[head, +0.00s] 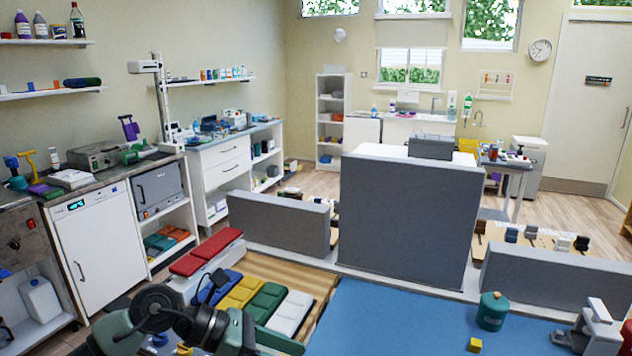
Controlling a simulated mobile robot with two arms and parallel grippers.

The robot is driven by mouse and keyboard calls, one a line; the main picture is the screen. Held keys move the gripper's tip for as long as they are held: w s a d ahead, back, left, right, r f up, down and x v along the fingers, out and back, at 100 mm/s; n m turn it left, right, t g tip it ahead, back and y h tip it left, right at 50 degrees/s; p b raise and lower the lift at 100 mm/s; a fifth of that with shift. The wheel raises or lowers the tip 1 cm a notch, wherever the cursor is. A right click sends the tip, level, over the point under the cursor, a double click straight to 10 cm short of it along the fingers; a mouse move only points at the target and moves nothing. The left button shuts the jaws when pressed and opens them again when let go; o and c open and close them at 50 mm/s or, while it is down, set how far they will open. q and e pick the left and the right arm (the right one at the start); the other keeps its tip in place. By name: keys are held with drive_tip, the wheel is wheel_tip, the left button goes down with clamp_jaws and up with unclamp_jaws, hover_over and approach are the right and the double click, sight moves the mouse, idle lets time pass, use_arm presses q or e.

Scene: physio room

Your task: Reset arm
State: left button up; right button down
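Parts of my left arm (160,318), dark green and black, come in at the bottom left, in front of the coloured pads. I see no gripper fingers on it, and the frame's lower edge cuts the arm off. No part of my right arm can be made out with certainty. A pale grey device (598,322) with dark parts stands at the lower right; I cannot tell exactly what it is.
A blue mat (390,318) spreads at the bottom right, with a green canister (492,311) and a small yellow block (475,345) on it. Grey padded panels (405,220) stand behind. Red, blue, yellow, green and white pads (240,292) lie at left. Counters line the left wall.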

use_arm(q)
drive_tip(key=d+r+n+t+h, duration=0.5)
drive_tip(key=r+n+t+h, duration=0.3)
drive_tip(key=r+n, duration=0.3)
drive_tip(key=w+a+f+n+t+y, duration=0.2)
drive_tip(key=a+n+t+y, duration=0.45)
drive_tip(key=n, duration=0.45)
drive_tip(key=w+a+f+n+t+y, duration=0.3)
drive_tip(key=a+n+t+y, duration=0.3)
drive_tip(key=n, duration=0.5)
drive_tip(key=s+a+f+n+g+y, duration=0.3)
drive_tip(key=a+f+n+g+y, duration=0.3)
drive_tip(key=f, duration=0.4)
drive_tip(key=s+a+f+n+g+y, duration=0.15)
drive_tip(key=s+f+n+g, duration=0.35)
drive_tip(key=s+f, duration=0.6)
drive_tip(key=s+a+f+n+g, duration=0.25)
drive_tip(key=s+f+g, duration=0.5)
drive_tip(key=s, duration=0.55)
drive_tip(key=s+f+b, duration=0.2)
drive_tip(key=f, duration=1.4)
drive_tip(key=s+f+b, duration=0.2)
drive_tip(key=f, duration=1.5)
drive_tip(key=s+a+f+g+b, duration=0.1)
drive_tip(key=s+a+f+b, duration=0.1)
drive_tip(key=s+f, duration=1.3)
drive_tip(key=shift+s+f+g, duration=0.25)
drive_tip(key=shift+f+g, duration=0.15)
drive_tip(key=shift+f, duration=0.2)
